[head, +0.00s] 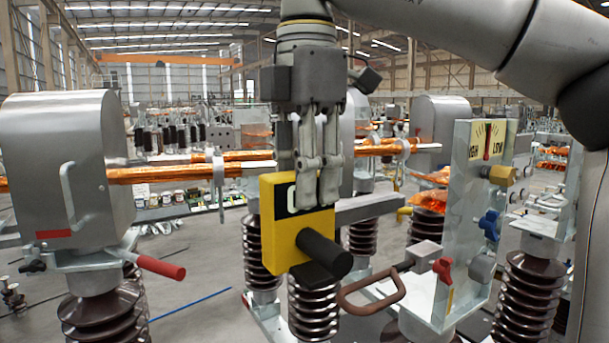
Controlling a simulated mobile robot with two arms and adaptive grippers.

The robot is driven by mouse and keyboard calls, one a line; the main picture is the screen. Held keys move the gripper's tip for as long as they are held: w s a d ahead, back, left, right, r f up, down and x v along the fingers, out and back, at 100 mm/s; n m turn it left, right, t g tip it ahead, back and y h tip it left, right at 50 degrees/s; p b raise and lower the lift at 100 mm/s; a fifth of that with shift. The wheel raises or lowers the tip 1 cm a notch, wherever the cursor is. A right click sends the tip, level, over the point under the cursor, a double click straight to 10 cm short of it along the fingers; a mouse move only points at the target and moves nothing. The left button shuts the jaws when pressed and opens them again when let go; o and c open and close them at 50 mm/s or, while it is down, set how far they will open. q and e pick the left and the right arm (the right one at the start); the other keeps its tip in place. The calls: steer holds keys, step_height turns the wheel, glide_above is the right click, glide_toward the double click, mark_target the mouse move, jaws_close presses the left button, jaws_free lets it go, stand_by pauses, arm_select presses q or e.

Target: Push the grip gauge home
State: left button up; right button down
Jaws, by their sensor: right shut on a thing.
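The yellow block (286,234), which appears to be the grip gauge, has a black cylindrical handle (325,254) and a dark label with a partly covered white mark. My right gripper (320,198) comes down from above and is shut on its upper part. The block is roughly upright, in front of the right end of a copper tube (190,173) and beside a grey bar (375,209). Whether it touches either is hidden behind the block and fingers. My left gripper is not in view.
A grey metal housing (68,165) stands on the left with a red-tipped lever (160,266). On the right, a metal plate (465,230) carries a HIGH/LOW dial (487,142), knobs and a brown loop handle (372,297). Ribbed brown insulators (313,313) stand below.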

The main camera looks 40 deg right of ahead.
mark_target(359, 216)
steer(key=shift+w+a, duration=0.1)
steer(key=shift+w, duration=0.1)
steer(key=shift+w+f, duration=0.1)
steer(key=shift+w, duration=0.15)
steer(key=shift+d, duration=1.25)
steer(key=shift+s+d, duration=0.3)
steer(key=shift+d, duration=1.25)
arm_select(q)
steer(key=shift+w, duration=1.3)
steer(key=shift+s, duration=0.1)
arm_select(e)
steer(key=shift+d, duration=0.1)
